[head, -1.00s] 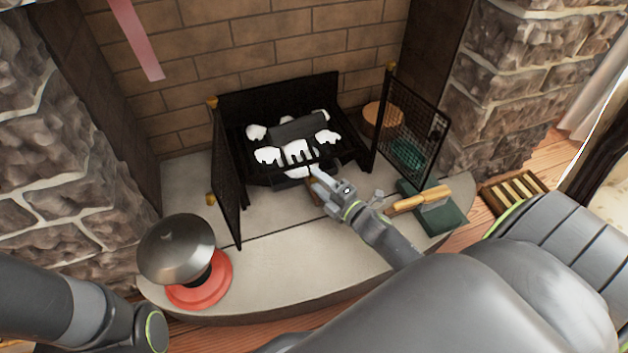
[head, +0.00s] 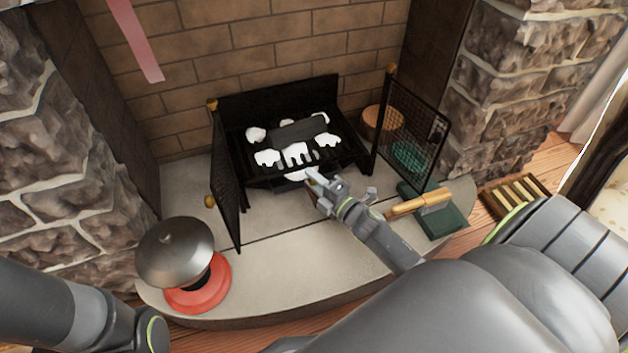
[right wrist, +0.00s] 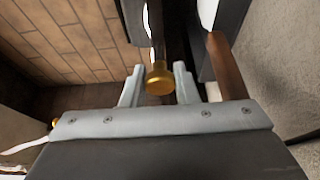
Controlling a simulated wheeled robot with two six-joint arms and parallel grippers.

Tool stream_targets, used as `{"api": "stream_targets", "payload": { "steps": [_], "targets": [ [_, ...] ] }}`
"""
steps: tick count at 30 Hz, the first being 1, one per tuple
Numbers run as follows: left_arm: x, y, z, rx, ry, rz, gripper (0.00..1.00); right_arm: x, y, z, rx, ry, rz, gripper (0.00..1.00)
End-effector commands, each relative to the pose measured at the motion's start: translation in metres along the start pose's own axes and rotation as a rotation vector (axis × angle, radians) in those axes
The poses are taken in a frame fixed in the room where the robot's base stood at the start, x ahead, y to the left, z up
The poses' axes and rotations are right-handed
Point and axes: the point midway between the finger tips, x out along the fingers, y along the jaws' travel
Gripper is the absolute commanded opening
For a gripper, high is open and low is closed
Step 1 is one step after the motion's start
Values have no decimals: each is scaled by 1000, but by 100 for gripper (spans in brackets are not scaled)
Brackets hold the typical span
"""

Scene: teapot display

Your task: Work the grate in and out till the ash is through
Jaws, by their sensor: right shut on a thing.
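The black grate (head: 350,158) sits in the fireplace with a dark log (head: 299,132) and several white ash clumps (head: 267,158) on it. More white ash (head: 300,175) shows low at its front edge. My right gripper (head: 314,178) is at the grate's front. In the right wrist view my right gripper (right wrist: 160,84) is shut on a brass knob (right wrist: 160,79) at the end of a dark rod. What lies under the grate is mostly hidden. My left arm shows at the lower left, but its gripper is out of view.
Mesh screen panels stand left (head: 226,180) and right (head: 412,125) of the grate. A metal dome lid (head: 176,252) leans over a red round base (head: 205,290) at the front left. A wooden-handled brush (head: 420,203) lies on a green pan (head: 445,222) to the right.

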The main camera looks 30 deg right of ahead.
Motion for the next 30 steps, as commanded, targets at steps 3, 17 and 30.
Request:
{"api": "stream_targets", "payload": {
  "steps": [3, 17, 30],
  "targets": [
    [1, 0, 1, 0, 0, 0, 36, -5, -1, -2, 0, 0, -3, 0],
    [6, 0, 3, 3, 2, 8, 36, -43, -1, -18, 1, 1, -1, 0],
    [5, 0, 3, 5, 0, 9, 36, -42, -1, -17, 1, 1, -1, 46]
  ]
}}
